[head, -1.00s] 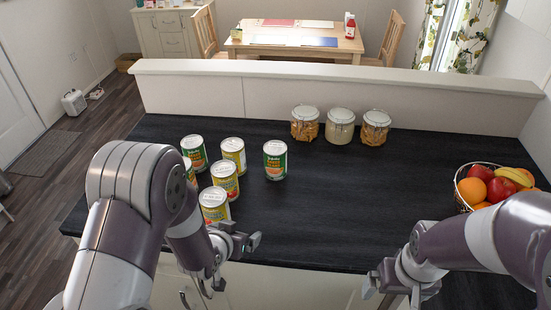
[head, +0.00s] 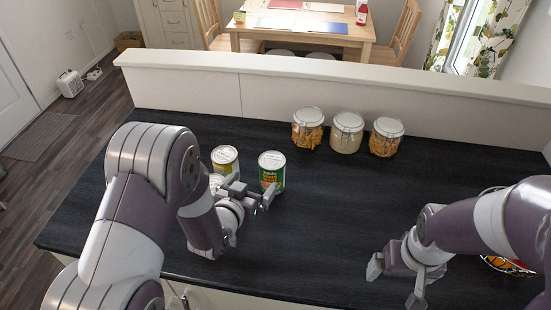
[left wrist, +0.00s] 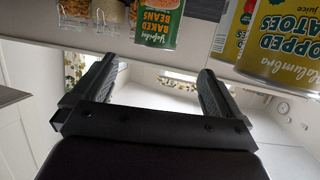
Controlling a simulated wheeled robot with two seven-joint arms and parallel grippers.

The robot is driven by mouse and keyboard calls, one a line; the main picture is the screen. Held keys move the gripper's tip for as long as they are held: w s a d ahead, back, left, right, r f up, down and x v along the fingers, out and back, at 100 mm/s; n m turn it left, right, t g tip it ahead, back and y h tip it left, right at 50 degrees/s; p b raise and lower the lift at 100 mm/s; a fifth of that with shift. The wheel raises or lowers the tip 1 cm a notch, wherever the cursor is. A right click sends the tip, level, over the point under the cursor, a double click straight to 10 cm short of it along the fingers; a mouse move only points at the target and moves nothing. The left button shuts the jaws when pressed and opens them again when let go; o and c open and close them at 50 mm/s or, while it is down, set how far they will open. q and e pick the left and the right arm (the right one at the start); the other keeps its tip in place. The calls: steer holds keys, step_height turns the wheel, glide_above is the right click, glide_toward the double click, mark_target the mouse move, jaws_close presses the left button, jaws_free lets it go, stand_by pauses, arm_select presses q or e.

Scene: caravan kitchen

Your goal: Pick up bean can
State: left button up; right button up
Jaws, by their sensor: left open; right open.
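The bean can (head: 272,172) has a green label and a silver lid and stands upright on the dark counter. In the left wrist view, which is upside down, its "Baked Beans" label (left wrist: 160,20) shows just beyond the fingertips. My left gripper (head: 252,191) is open and empty, close in front of the can and slightly left of it. Its two fingers also show apart in the left wrist view (left wrist: 157,72). My right gripper (head: 395,284) is open and empty over the front right of the counter.
A yellow chopped tomatoes can (head: 225,159) stands left of the bean can, with another partly hidden in front of it. My left arm covers the counter farther left. Three glass jars (head: 347,133) stand along the back ledge. The fruit basket (head: 510,266) is mostly behind my right arm.

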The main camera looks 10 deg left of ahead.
mark_target(271, 163)
arm_select(q)
steer(key=p+x, duration=0.1)
steer(key=x, duration=0.3)
steer(key=p+x, duration=0.1)
steer(key=x, duration=0.3)
steer(key=p+x, duration=0.1)
steer(key=x, duration=0.3)
steer(key=shift+w+d+r, duration=0.2)
steer(key=shift+w+d, duration=0.1)
steer(key=shift+d, duration=0.15)
steer(key=shift+c, duration=1.2)
steer(key=c, duration=1.5)
